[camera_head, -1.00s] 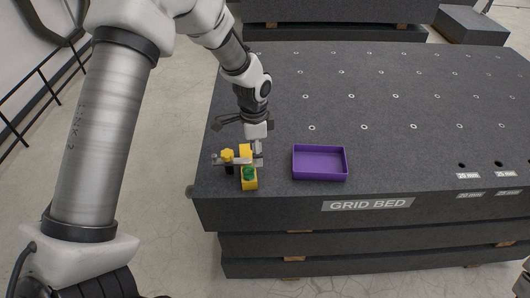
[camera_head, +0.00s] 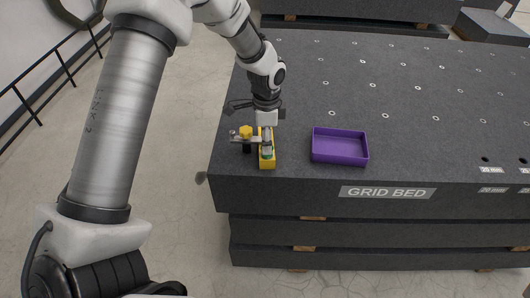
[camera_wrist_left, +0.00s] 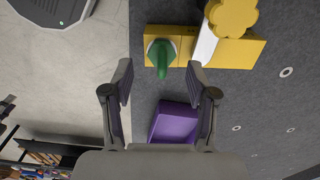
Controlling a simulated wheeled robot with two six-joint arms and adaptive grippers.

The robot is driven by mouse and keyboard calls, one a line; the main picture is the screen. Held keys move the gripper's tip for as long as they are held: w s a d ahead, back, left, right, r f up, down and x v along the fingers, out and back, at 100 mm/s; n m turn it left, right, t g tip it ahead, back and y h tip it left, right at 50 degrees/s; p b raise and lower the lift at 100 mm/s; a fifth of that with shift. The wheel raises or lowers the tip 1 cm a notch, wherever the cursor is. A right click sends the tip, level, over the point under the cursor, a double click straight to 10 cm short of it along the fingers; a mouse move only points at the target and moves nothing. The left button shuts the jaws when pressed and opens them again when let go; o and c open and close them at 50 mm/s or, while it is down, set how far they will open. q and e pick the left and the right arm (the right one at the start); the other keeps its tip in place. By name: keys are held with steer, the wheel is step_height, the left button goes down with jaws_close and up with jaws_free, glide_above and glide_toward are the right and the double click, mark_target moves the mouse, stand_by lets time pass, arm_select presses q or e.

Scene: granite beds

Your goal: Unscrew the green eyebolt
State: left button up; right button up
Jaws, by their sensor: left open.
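The green eyebolt (camera_wrist_left: 162,56) stands in a yellow block (camera_wrist_left: 245,53) on the dark granite bed. In the head view the yellow block (camera_head: 267,163) shows near the bed's front left corner, and my gripper mostly hides the eyebolt. My left gripper (camera_head: 267,146) is over the block. My right gripper is not in view.
A clamp with a yellow knob (camera_head: 246,132) stands beside the block, its metal bar reaching over it. The knob (camera_wrist_left: 232,16) is close to the right finger's side in the wrist view. A purple tray (camera_head: 340,147) lies right of the block. The bed (camera_head: 420,120) beyond is clear.

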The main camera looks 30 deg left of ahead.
arm_select(q)
steer(key=shift+w+f, duration=0.1)
steer(key=shift+w, duration=0.2)
steer(key=shift+s+p, duration=0.2)
steer(key=shift+p, duration=0.2)
